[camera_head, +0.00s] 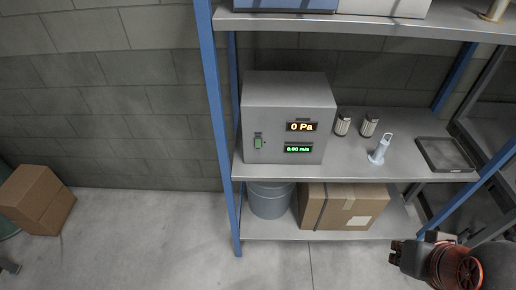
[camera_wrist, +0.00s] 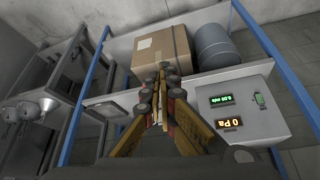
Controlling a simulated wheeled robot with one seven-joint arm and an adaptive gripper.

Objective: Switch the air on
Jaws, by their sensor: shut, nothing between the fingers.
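A grey control box (camera_head: 290,94) stands on the middle shelf at its left end. Its front has an orange display (camera_head: 301,127) reading "0 Pa" and a green display (camera_head: 298,149) reading "0.00 m/s". A small green switch (camera_head: 258,142) sits at the left of that front. The box also shows upside down at the right of the wrist view (camera_wrist: 275,82), with the switch (camera_wrist: 259,99) in sight. My gripper (camera_head: 394,252) is at the lower right of the head view, well apart from the box. In the wrist view its fingers (camera_wrist: 163,70) are together and empty.
Two small ribbed cylinders (camera_head: 356,125), a white upright item (camera_head: 380,149) and a dark-framed tray (camera_head: 445,154) share the shelf. A cardboard box (camera_head: 345,206) and grey drum (camera_head: 270,200) stand below. A blue post (camera_head: 219,120) rises left of the control box. Floor in front is clear.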

